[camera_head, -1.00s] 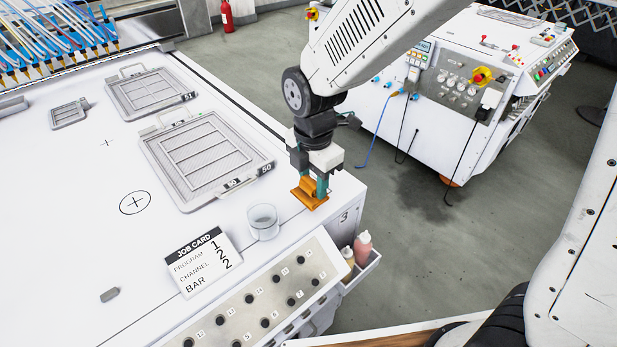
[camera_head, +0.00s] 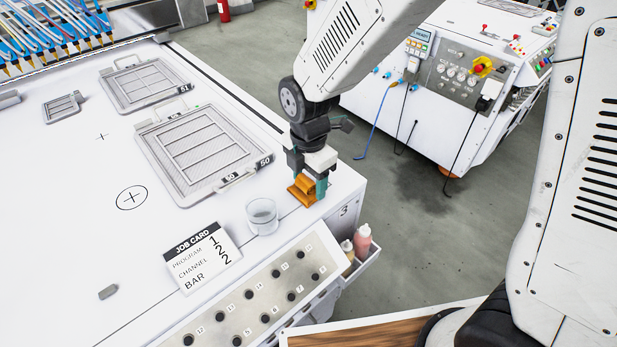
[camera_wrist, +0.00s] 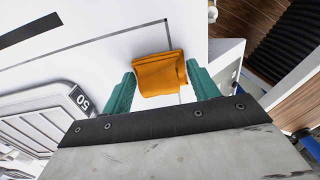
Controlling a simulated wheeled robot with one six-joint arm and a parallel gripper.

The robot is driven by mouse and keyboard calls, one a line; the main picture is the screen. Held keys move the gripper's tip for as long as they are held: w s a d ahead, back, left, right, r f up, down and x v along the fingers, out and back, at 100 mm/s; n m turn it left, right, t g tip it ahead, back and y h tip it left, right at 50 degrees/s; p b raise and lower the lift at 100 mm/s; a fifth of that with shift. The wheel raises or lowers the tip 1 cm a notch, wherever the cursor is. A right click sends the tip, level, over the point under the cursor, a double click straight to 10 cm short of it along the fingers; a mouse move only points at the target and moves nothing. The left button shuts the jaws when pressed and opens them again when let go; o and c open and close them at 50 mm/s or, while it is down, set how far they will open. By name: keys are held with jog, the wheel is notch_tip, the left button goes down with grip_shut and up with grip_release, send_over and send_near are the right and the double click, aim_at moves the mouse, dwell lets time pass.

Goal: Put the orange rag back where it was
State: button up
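The orange rag (camera_head: 301,191) is a folded piece at the front right corner of the white machine top, right of the glass. My gripper (camera_head: 309,188) points down over it, with a teal finger at the rag's right side. In the wrist view, the rag (camera_wrist: 158,74) lies between the two teal fingers of my gripper (camera_wrist: 161,70), which stand apart at its left and right edges. The fingertips are very close to the cloth; whether they press on it is not clear. Whether the rag touches the surface is also unclear.
The glass (camera_head: 262,214) stands close to the left of the rag. The job card (camera_head: 203,257) lies further left. Framed screens (camera_head: 205,152) lie behind. A button panel (camera_head: 262,300) runs along the front, and bottles (camera_head: 362,242) sit in a side holder. The machine top's edge is near.

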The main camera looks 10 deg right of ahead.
aim_at(309, 179)
notch_tip(309, 179, up, 12)
jog(key=s+d+r+m, duration=0.4)
jog(key=d+m, duration=0.2)
jog(key=s+d+r+m, duration=0.3)
jog(key=s+d+m, duration=0.1)
jog(key=d+m, duration=0.25)
jog(key=s+d+m+t, duration=0.1)
jog(key=s+d+m, duration=0.7)
jog(key=s+m, duration=0.4)
jog(key=shift+r, duration=0.35)
jog(key=shift+w, duration=0.1)
